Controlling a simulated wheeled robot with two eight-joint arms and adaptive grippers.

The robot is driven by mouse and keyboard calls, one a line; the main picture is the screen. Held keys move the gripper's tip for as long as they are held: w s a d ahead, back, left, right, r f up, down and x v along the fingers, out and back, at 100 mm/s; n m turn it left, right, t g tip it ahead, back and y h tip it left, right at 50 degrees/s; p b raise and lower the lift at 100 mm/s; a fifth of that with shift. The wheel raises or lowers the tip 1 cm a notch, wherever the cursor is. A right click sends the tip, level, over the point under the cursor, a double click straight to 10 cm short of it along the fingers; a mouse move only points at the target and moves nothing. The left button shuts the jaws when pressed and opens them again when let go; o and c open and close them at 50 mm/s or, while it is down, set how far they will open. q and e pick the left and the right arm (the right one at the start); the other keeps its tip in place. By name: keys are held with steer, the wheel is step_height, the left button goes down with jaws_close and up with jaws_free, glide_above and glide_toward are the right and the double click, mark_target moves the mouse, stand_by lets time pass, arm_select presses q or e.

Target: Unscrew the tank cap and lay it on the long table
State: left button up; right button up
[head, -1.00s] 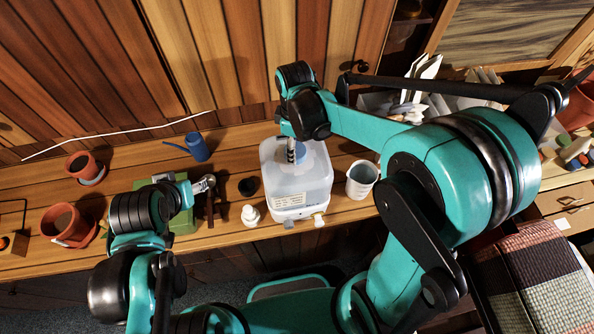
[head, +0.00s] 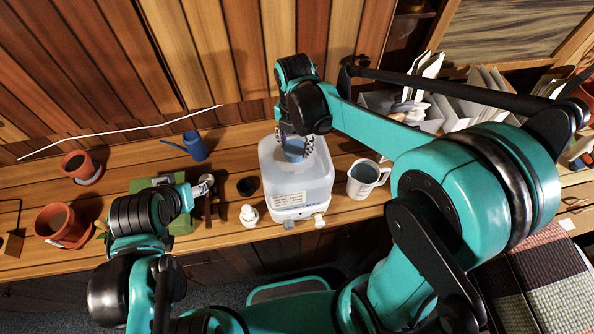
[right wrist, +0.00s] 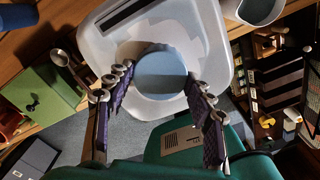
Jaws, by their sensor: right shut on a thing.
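The translucent white tank (head: 299,185) stands upright on the long wooden table (head: 345,212) in the head view. It also shows in the right wrist view (right wrist: 212,42). My right gripper (head: 294,146) is over the tank's top, and in the right wrist view (right wrist: 160,78) its fingers are shut on the sides of the round blue cap (right wrist: 160,70). The cap also shows in the head view (head: 294,154). The cap hides the tank's mouth, and I cannot tell whether they touch.
A grey-white jug (head: 365,178) stands right of the tank. A small white bottle (head: 249,215) and a dark cup (head: 247,187) stand left of it. Farther left are a green box (head: 184,222), a blue watering can (head: 195,146) and terracotta pots (head: 62,223). Bare wood shows at front right.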

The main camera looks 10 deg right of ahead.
steer(key=n, duration=0.3)
steer(key=o, duration=1.4)
steer(key=shift+c, duration=0.2)
